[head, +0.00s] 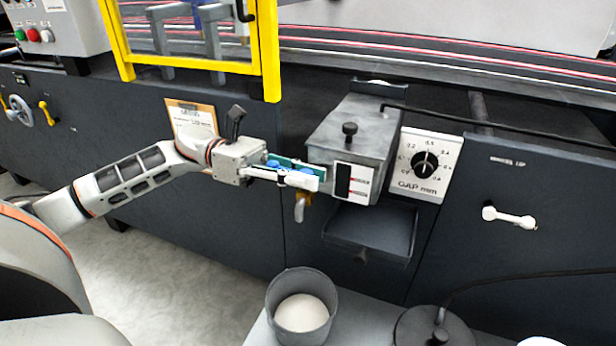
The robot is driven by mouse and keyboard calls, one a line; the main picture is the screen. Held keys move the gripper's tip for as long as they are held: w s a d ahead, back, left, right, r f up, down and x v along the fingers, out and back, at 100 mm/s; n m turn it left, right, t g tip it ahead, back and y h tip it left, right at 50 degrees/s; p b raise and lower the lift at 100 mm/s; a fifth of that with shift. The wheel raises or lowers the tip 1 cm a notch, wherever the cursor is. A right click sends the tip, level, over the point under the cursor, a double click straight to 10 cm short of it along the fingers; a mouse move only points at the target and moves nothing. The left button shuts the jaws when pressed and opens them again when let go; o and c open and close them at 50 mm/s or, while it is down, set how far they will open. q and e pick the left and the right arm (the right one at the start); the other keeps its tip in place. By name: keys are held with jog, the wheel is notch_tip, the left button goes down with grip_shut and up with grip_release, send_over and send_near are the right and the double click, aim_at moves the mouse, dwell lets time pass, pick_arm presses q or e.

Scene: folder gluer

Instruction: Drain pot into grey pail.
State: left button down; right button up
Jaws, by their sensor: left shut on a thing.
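The glue pot (345,130) is a grey metal box with a black knob on its lid, fixed to the dark machine front. A sight window with red marks shows on its front. A drain tap (300,210) with a brass-coloured part and pale spout hangs at its lower left. My left gripper (312,179) is at the tap, its fingers shut on the tap's handle, which they mostly hide. The grey pail (273,300) stands lower in the picture, below the tap, with whitish contents inside. I see no stream between spout and pail. My right gripper is out of view.
A dark drip tray (368,234) juts out below the pot. A gap dial (425,165) is right of the pot, and a white handle (509,217) further right. A round dark lid (435,328) with a cable lies right of the pail. A yellow guard frame (269,50) stands above my left arm.

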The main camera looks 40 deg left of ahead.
pick_arm(q)
jog(key=shift+r, duration=0.15)
jog(key=c, duration=2.2)
grip_release()
jog(key=shift+o, duration=0.2)
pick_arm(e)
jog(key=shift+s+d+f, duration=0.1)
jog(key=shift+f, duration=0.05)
pick_arm(q)
jog(key=shift+a, duration=0.1)
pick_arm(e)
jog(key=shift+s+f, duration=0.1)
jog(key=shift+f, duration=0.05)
pick_arm(q)
jog(key=v, duration=1.2)
